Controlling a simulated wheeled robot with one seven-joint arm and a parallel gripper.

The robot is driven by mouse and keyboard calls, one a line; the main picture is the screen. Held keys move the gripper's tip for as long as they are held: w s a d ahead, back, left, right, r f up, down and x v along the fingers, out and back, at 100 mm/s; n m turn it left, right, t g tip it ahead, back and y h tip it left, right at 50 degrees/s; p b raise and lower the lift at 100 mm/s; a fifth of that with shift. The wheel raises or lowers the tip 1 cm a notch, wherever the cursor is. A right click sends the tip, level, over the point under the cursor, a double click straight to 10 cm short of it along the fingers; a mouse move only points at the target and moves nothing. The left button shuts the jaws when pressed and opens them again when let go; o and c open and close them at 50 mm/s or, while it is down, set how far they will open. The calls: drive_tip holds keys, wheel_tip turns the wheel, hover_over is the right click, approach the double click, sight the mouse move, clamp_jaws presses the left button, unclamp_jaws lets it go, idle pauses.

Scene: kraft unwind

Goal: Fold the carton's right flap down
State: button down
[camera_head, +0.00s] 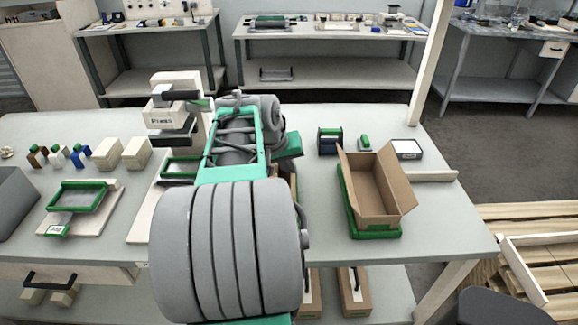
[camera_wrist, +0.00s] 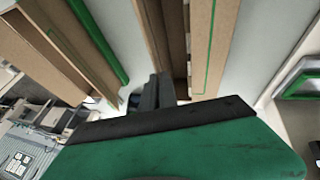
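The brown carton (camera_head: 380,219) stands open at the top, on the table's right half in the head view. Its right flap (camera_head: 401,178) stands up and leans outward to the right. Its left flap (camera_head: 347,178) also stands up. The carton sits in a green-edged holder (camera_head: 376,234). My gripper (camera_wrist: 157,92) shows in the wrist view as two dark fingers side by side with no clear gap and nothing seen between them. Brown cardboard panels (camera_wrist: 202,45) lie beyond the fingers; which flap they belong to I cannot tell. In the head view my arm hides the gripper, left of the carton.
A dark spool holder (camera_head: 330,141), a small green-topped item (camera_head: 365,143) and a white-topped box (camera_head: 407,149) stand behind the carton. A press (camera_head: 172,115) is left of my arm. A wooden strip (camera_head: 432,176) lies right of the carton. The table's front right is clear.

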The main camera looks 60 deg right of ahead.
drive_tip(key=w+g+h+p, duration=0.1)
drive_tip(key=g+p, duration=0.1)
drive_tip(key=w+a+f+n+g+h+p, duration=0.1)
drive_tip(key=g, duration=0.1)
drive_tip(key=w+f+g+h+p, duration=0.1)
drive_tip(key=g+h+p, duration=0.1)
drive_tip(key=shift+w+a+f+n+p, duration=0.15)
drive_tip(key=shift+a+n+p, duration=0.2)
drive_tip(key=shift+n, duration=0.05)
drive_tip(key=shift+w+a+f+n+g+h, duration=0.1)
drive_tip(key=shift+w+f+n+g+h, duration=0.2)
drive_tip(key=shift+f+g+h, duration=0.55)
drive_tip(key=shift+r+g, duration=0.25)
drive_tip(key=c, duration=1.6)
unclamp_jaws()
drive_tip(key=shift+s, duration=0.1)
drive_tip(key=shift+c, duration=0.2)
drive_tip(key=shift+f, duration=0.1)
